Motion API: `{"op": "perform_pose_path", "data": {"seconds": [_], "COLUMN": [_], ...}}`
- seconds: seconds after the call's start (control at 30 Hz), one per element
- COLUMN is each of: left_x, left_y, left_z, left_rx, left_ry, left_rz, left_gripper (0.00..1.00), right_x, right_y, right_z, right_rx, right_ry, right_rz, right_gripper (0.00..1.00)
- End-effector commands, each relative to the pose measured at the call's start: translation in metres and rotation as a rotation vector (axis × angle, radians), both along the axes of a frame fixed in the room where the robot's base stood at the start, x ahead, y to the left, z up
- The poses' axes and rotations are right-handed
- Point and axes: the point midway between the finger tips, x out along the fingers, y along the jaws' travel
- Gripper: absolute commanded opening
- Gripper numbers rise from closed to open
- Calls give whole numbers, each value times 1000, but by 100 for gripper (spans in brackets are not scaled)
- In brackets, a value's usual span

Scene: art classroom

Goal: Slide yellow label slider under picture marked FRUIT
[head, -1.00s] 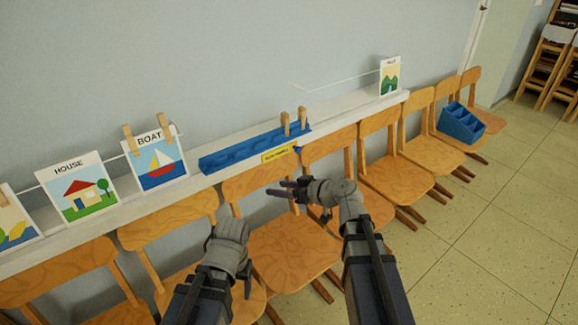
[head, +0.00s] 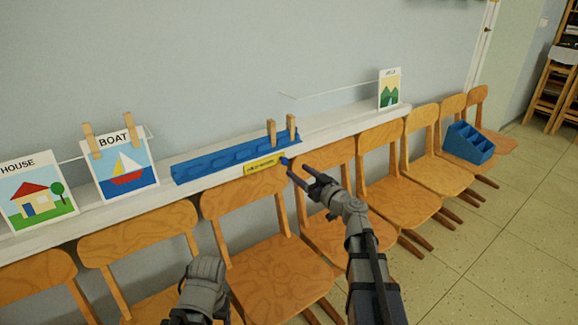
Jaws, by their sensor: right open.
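The yellow label slider (head: 263,165) sits on the front edge of the white ledge (head: 350,122), below the blue rack (head: 230,155). A small dark blue piece shows at its right end. My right gripper (head: 293,168) is open, its fingertips close to that end; I cannot tell whether they touch it. My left gripper (head: 204,285) is low at the bottom, its fingers hidden. Picture cards on the ledge are HOUSE (head: 36,190), BOAT (head: 122,165) and a green hill card (head: 390,90) with a caption too small to read. No card legibly marked FRUIT is in view.
Wooden chairs (head: 270,265) stand in a row below the ledge, under my arms. Clothespins (head: 291,127) stand at the blue rack's right end, and a loose line hangs above. A blue divided caddy (head: 468,143) sits on a chair at right. The floor at right is clear.

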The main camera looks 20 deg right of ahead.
Motion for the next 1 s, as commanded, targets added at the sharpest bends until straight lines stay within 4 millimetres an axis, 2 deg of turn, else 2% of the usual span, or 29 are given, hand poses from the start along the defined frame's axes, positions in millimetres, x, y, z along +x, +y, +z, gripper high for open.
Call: {"op": "perform_pose_path", "data": {"seconds": [0.03,0.33,0.43,0.67,1.0], "left_x": [0,0,0,0,0], "left_y": [0,0,0,0,0], "left_z": [0,0,0,0,0], "left_rx": [0,0,0,0,0], "left_ry": [0,0,0,0,0], "left_rz": [0,0,0,0,0], "left_gripper": [72,72,72,72,72], "right_x": [9,51,57,57,57], "right_y": [2,18,20,21,21], "right_z": [0,0,0,0,0], "right_rx": [0,0,0,0,0], "right_ry": [0,1,1,1,1], "right_rz": [2,2,1,1,1], "right_gripper": [61,61,61,61,25]}}
